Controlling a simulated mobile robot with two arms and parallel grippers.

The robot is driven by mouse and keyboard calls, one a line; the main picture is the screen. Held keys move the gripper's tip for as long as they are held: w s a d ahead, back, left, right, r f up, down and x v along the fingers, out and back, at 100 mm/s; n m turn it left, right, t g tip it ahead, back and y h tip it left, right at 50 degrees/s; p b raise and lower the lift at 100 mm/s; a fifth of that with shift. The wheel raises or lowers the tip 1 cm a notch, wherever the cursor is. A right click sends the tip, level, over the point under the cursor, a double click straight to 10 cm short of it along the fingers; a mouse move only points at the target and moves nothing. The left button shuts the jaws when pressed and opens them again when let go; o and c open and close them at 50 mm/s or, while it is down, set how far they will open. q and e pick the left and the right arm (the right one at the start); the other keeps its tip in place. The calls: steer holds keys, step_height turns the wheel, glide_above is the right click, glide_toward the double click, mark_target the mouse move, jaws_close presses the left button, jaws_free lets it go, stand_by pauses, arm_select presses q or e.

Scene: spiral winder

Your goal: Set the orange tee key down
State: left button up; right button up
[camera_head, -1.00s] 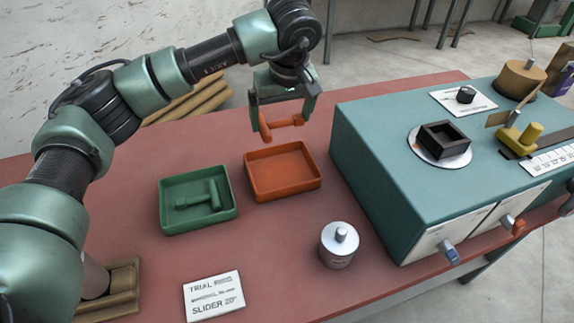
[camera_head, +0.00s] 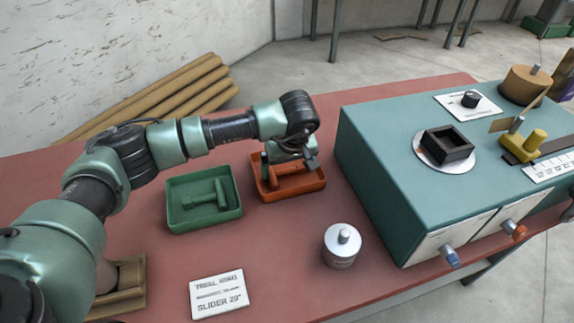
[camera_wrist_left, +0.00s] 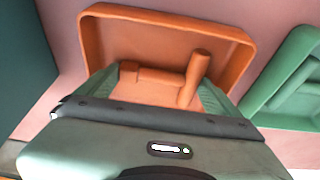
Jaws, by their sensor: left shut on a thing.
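The orange tee key (camera_head: 289,169) is down inside the orange tray (camera_head: 290,194) in the head view. My left gripper (camera_head: 283,178) is lowered into that tray and is shut on the tee key. The wrist view shows the orange tee key (camera_wrist_left: 185,78) between the fingers, within the walls of the orange tray (camera_wrist_left: 165,20). Whether the key touches the tray floor is hard to tell. My right gripper is not in view.
A green tray (camera_head: 203,221) with a green tee key (camera_head: 208,196) stands just left. A metal weight (camera_head: 342,246) and a printed card (camera_head: 219,293) lie nearer the front. The teal machine (camera_head: 380,180) stands close on the right.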

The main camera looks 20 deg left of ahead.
arm_select(q)
steer(key=shift+f, duration=0.1)
steer(key=o, duration=1.1)
steer(key=shift+r, duration=0.35)
steer(key=b+v, duration=0.1)
steer(key=v, duration=1)
steer(key=shift+s+d+r+b, duration=0.1)
steer(key=shift+s+r+b, duration=0.1)
steer(key=shift+r+b, duration=0.2)
steer(key=shift+f, duration=0.1)
